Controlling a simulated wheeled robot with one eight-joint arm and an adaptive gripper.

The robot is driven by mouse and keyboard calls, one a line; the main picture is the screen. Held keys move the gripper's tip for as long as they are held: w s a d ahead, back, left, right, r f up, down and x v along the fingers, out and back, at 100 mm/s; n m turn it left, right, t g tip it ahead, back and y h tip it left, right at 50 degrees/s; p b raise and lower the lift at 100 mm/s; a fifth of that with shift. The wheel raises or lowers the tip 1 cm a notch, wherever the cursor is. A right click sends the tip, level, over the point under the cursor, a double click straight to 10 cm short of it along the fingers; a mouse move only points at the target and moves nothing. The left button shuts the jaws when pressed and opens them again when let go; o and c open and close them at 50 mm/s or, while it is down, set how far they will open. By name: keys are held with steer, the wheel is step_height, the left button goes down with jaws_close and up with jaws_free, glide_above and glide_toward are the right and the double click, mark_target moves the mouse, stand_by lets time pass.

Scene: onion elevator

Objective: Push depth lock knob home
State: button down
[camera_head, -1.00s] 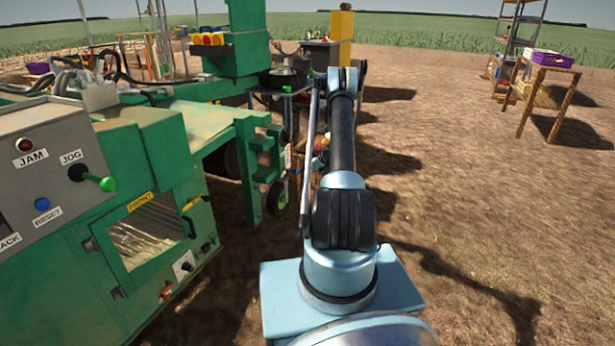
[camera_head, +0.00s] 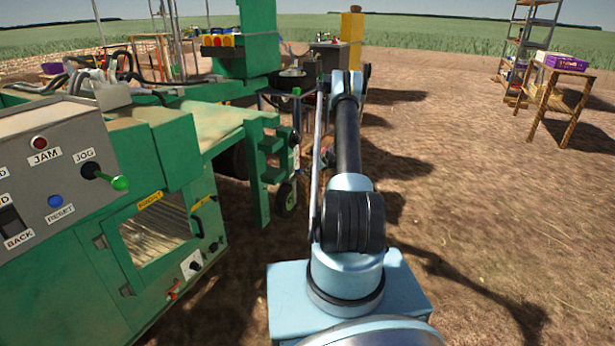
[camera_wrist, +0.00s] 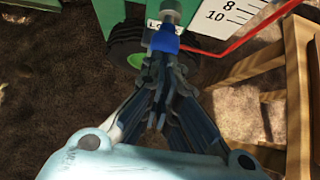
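The depth lock knob (camera_wrist: 165,40) is blue with a grey cylindrical end. It shows at the top centre of the wrist view, in front of a partly covered white label (camera_wrist: 152,24) on a green machine part. My gripper (camera_wrist: 163,66) points at the knob from just below it in the picture. Its dark fingers are drawn together, with nothing visible between them. I cannot tell whether the tips touch the knob. In the head view my arm hides the gripper, and I cannot make out the knob.
A white scale plate (camera_wrist: 235,14) marked 8 and 10 and a red pointer (camera_wrist: 225,52) are right of the knob. A black wheel (camera_wrist: 125,52) is left. A wooden frame (camera_wrist: 298,95) stands close at right. The green machine (camera_head: 75,250) fills the head view's left; open dirt lies right.

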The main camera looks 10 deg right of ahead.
steer(key=s+d+f+v, duration=0.1)
steer(key=f+v, duration=0.1)
steer(key=v, duration=1)
steer(key=shift+s+d+r, duration=0.2)
steer(key=shift+s+d, duration=0.1)
steer(key=shift+d, duration=0.25)
